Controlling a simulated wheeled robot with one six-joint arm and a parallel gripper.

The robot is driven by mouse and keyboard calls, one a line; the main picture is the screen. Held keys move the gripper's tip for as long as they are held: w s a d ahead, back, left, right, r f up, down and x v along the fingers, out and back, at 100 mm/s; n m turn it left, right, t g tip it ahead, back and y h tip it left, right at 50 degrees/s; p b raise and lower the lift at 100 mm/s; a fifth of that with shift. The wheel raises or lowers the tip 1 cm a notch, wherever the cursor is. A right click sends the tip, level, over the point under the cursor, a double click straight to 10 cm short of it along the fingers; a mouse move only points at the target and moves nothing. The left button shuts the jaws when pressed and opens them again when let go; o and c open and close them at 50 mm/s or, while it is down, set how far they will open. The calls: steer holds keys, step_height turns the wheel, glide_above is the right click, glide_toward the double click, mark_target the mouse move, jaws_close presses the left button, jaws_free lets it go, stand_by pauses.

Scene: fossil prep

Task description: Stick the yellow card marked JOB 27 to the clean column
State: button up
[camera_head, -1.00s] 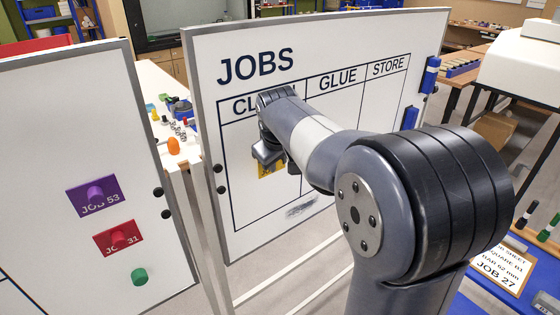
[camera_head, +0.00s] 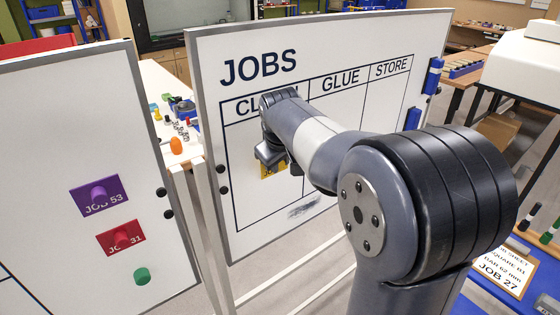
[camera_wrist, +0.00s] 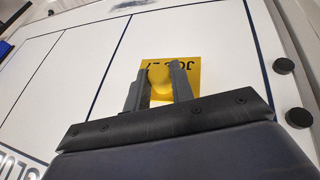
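The yellow card (camera_wrist: 185,68) reads JOB 27, upside down in the wrist view, with a round yellow magnet (camera_wrist: 158,79) on its face. My gripper (camera_wrist: 159,80) has a finger on each side of the magnet, and the magnet fills the space between them. The card lies over the clean column (camera_head: 245,190) of the JOBS board, between its two vertical lines. It looks parallel to the board; whether it touches I cannot tell.
The GLUE (camera_head: 340,120) and STORE (camera_head: 393,100) columns are empty where visible. A grey smudge (camera_head: 303,210) marks the board lower down. A second board (camera_head: 60,130) at left holds a purple card (camera_head: 98,196), a red card (camera_head: 121,238) and a green magnet (camera_head: 141,276).

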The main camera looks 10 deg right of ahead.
steer(key=shift+c, duration=0.8)
steer(key=shift+w+a+p, duration=0.25)
steer(key=shift+w+p, duration=0.15)
steer(key=shift+w, duration=0.35)
steer(key=o, duration=0.8)
steer(key=shift+s, duration=0.1)
steer(key=s+d+b, duration=0.2)
steer(key=s, duration=0.4)
steer(key=shift+s+d, duration=0.2)
steer(key=shift+d, duration=0.15)
